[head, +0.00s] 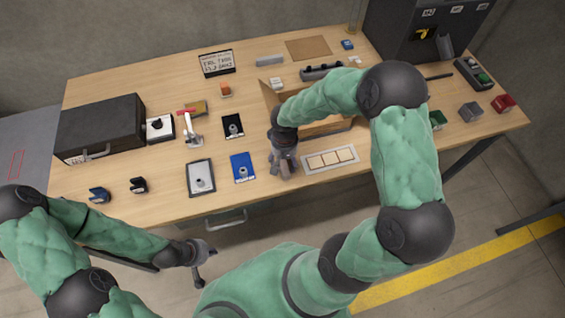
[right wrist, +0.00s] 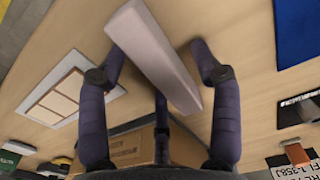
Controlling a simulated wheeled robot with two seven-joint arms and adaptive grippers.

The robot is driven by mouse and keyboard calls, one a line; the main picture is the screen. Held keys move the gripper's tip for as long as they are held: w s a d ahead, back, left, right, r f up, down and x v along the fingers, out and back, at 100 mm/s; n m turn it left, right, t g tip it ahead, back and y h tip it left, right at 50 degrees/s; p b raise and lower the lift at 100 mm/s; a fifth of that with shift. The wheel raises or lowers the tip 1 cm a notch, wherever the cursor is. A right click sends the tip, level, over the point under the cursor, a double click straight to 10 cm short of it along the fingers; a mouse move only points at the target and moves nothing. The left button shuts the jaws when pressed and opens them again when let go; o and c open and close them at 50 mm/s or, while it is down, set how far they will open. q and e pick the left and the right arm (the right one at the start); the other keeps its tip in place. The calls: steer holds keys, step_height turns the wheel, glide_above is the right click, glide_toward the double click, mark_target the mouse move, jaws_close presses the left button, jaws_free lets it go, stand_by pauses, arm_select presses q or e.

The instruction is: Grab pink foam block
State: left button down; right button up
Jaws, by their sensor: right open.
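The foam block (right wrist: 155,55), a long pale pinkish-grey bar, lies on the table in the right wrist view. It runs diagonally between the spread dark fingers of my right gripper (right wrist: 165,85), which is open. I cannot tell whether any finger touches it. In the head view my right gripper (head: 284,168) is low over the front of the table and largely hides the block. My left gripper (head: 203,254) is in front of the table's front edge, away from the block; its fingers are too small to judge.
An open cardboard box (head: 325,129) stands just behind my right gripper. A framed panel with pale squares (head: 331,159) lies to the right, and a blue mat (head: 243,167) to the left. A black case (head: 100,128) stands at the left, and a dark machine (head: 400,35) at the back right.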

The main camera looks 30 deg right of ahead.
steer(key=shift+c, duration=0.3)
steer(key=c, duration=1)
steer(key=shift+r, duration=0.1)
